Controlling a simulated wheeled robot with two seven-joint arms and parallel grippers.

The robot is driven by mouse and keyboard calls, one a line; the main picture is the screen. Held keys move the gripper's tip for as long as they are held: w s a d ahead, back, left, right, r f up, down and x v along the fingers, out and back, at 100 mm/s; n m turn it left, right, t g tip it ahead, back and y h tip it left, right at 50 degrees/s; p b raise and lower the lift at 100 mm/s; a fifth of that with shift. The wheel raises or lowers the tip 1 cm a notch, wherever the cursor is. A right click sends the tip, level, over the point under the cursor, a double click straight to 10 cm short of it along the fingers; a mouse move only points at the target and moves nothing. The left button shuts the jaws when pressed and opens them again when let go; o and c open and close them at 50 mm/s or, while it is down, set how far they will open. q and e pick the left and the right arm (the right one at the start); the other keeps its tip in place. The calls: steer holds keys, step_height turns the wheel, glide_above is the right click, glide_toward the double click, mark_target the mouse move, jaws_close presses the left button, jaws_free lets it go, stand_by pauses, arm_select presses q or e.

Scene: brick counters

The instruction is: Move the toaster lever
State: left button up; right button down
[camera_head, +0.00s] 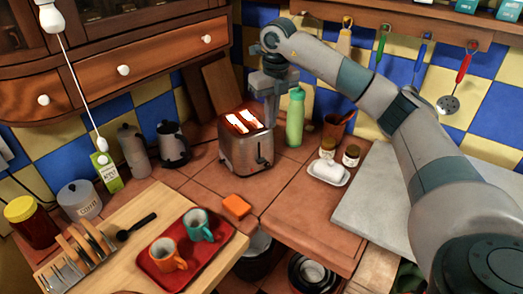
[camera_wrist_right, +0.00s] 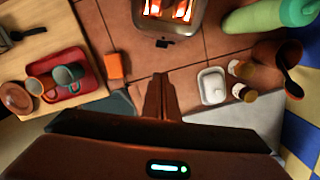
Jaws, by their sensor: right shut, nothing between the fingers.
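The silver toaster (camera_head: 246,150) stands on the tiled counter with two bread slices glowing orange in its slots. It also shows at the top edge of the right wrist view (camera_wrist_right: 178,28). Its small dark lever (camera_wrist_right: 162,43) is on the side facing my right gripper. That gripper (camera_head: 270,122) points down beside the toaster's right end in the head view. In the right wrist view its fingers (camera_wrist_right: 162,78) are together and empty, with their tips just below the lever in the picture. Contact with the lever cannot be made out. My left gripper is not in view.
A green bottle (camera_head: 295,118) stands close right of the toaster. A white dish (camera_head: 330,173) and small jars are farther right. An orange sponge (camera_head: 236,206) lies in front. A red tray (camera_head: 180,250) with mugs is at the front left. A kettle (camera_head: 173,145) stands left.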

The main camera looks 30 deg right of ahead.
step_height(320, 180, up, 3)
steer(key=shift+s+r, duration=0.1)
steer(key=shift+s, duration=0.05)
stand_by(0.7)
